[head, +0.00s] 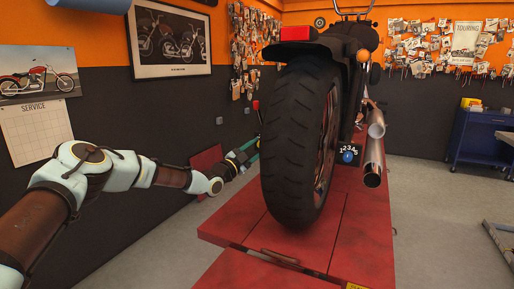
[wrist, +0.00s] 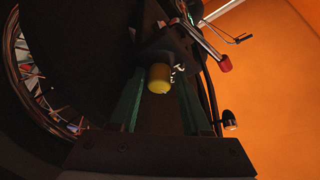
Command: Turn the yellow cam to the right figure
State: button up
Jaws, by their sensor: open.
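A round yellow piece (wrist: 159,78), seemingly the yellow cam, shows in the wrist view on a dark mount. It lies between the green fingers of my gripper (wrist: 161,88), which are open with gaps on both sides. I cannot tell how far it reaches in between them. No figures can be read around it. In the head view my gripper (head: 243,157) reaches to the left side of the rear tyre, which hides its tips and the yellow cam. A plate with figures (head: 348,149) and a blue knob (head: 348,157) shows right of the tyre.
The motorcycle's rear tyre (head: 293,140) stands on a red lift (head: 240,232) close to my gripper. Chrome exhaust pipes (head: 373,160) stick out at the right. A red-tipped lever (wrist: 224,64) is near the fingers in the wrist view. The grey floor (head: 435,215) at right is largely clear.

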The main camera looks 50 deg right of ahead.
grip_shut()
jog(key=shift+m+b, duration=0.3)
dwell(0.3)
jog(key=shift+w+r+m+g+y+b, duration=0.1)
jog(key=shift+m+g+y+b, duration=0.4)
jog(key=shift+m, duration=1)
jog(key=shift+w+r+m+g+y+b, duration=0.1)
jog(key=shift+m+g+y+b, duration=0.4)
jog(key=shift+m, duration=1)
grip_release()
